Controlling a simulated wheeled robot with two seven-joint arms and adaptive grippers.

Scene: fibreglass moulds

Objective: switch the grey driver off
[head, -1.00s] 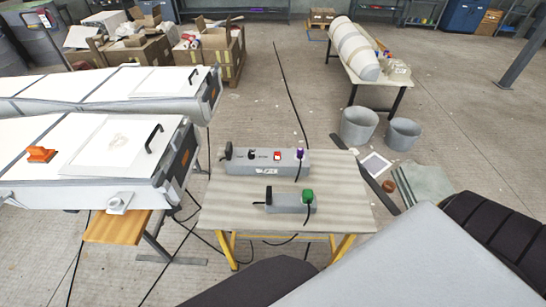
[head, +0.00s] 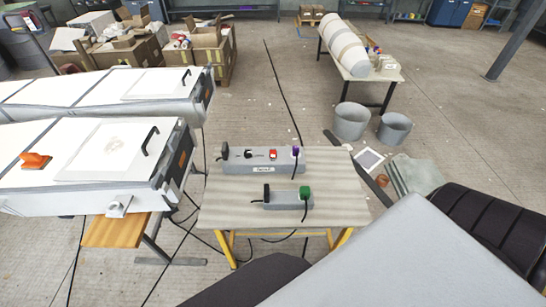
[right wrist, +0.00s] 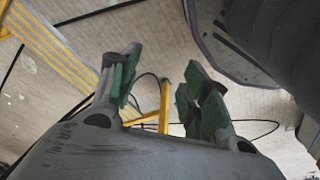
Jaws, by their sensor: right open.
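Two grey boxes stand on the worktable (head: 225,205). The longer grey box (head: 233,167), at the back, carries a dark plug at its left end, a black switch (head: 248,154), a red switch (head: 273,154) and a purple plug (head: 295,151). The shorter grey box (head: 285,200), in front, has a black part at its left and a green plug (head: 305,192) at its right. I cannot tell which box is the grey driver, nor the switch positions. My right gripper (right wrist: 158,95) is open and empty in the right wrist view, with yellow table legs beyond it. My left gripper is out of view.
White moulds (head: 60,185) with black handles fill the left side. Two grey buckets (head: 351,122) stand on the floor behind the worktable's right side. Dark cables (head: 190,235) run across the floor. The worktable's front strip is bare.

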